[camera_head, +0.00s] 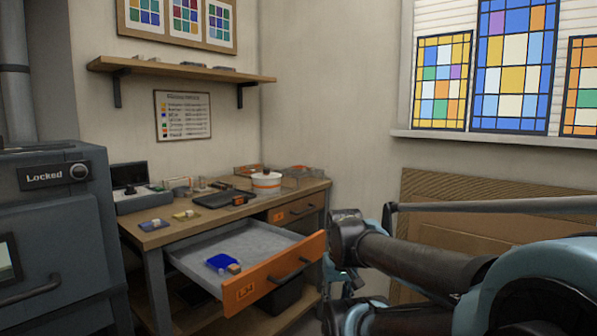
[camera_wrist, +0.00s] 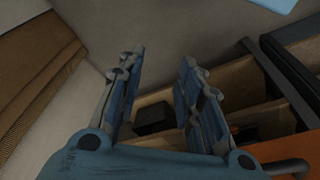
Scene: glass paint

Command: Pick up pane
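A blue glass pane (camera_head: 222,262) with a small tan piece at its edge lies in the open grey drawer (camera_head: 253,245) labelled L34. A small dark blue pane (camera_head: 155,225) and a yellow pane (camera_head: 187,214), each with a similar piece, lie on the workbench top. My gripper (camera_wrist: 160,65) shows in the wrist view with its two fingers apart and nothing between them. It is outside the drawer, to the right of the orange drawer front (camera_wrist: 278,150).
The workbench (camera_head: 160,238) also holds a black tray (camera_head: 223,198) and a white pot (camera_head: 267,182). A grey locked cabinet (camera_head: 55,230) stands at the left. A dark bin (camera_head: 283,295) sits below the drawer. A ribbed board (camera_head: 450,215) leans on the right wall.

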